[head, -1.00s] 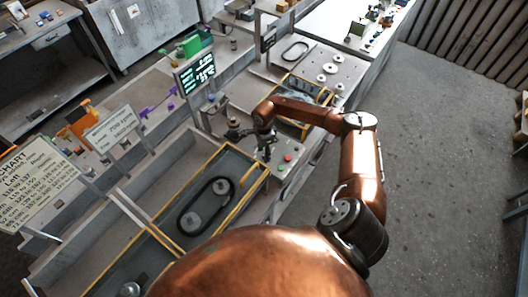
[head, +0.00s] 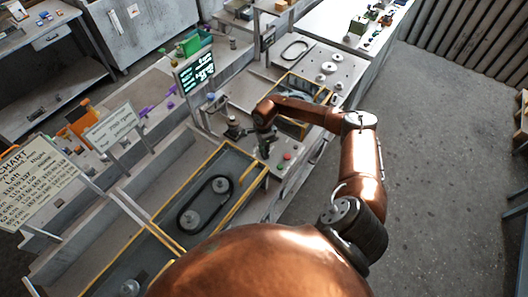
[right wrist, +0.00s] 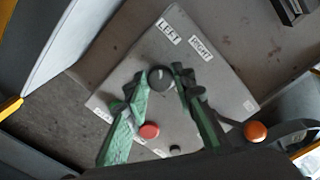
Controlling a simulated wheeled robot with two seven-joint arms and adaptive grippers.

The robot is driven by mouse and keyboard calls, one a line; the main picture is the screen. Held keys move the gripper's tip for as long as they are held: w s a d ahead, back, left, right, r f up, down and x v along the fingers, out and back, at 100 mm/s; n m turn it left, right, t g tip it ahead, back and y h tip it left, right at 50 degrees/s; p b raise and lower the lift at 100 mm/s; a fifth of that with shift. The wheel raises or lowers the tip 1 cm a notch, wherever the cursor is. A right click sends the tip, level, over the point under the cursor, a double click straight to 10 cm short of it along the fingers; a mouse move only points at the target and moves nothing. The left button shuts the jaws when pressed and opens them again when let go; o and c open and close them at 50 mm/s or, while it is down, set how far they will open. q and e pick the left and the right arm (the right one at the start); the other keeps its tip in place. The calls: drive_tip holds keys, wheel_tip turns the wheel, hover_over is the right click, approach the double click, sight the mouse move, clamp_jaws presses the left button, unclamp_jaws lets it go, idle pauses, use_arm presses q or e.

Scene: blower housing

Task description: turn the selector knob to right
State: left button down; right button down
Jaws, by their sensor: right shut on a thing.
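The selector knob (right wrist: 161,78) is a round dark knob on a grey panel plate (right wrist: 200,95) in the right wrist view. Labels reading LEFT (right wrist: 168,32) and RIGHT (right wrist: 201,48) lie beyond it on the plate. My right gripper (right wrist: 163,82), with green fingers, is shut on the knob, one fingertip on each side. The knob's exact pointing direction is hard to tell. In the head view my right gripper (head: 264,149) reaches down to the panel, and the knob is hidden there. My left gripper is not in view.
A red button (right wrist: 149,131) and a small black button (right wrist: 174,150) sit near the fingers. An orange ball-shaped knob (right wrist: 255,131) is to the right. In the head view, a yellow-edged tray with a belt and pulleys (head: 221,185) lies left of the panel, and a lit screen (head: 195,70) stands behind.

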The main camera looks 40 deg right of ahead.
drive_tip(key=shift+m+b, duration=0.3)
drive_tip(key=shift+m, duration=0.1)
drive_tip(key=m+b, duration=0.2)
drive_tip(key=m, duration=0.1)
drive_tip(key=shift+w+f+m, duration=0.1)
drive_tip(key=shift+m, duration=0.3)
drive_tip(key=m+b, duration=0.1)
drive_tip(key=m, duration=0.2)
drive_tip(key=shift+d+m, duration=0.1)
drive_tip(key=shift+m, duration=0.2)
drive_tip(key=shift+m+b, duration=0.5)
drive_tip(key=shift+m, duration=1.4)
drive_tip(key=c, duration=1.6)
unclamp_jaws()
drive_tip(key=shift+w, duration=0.1)
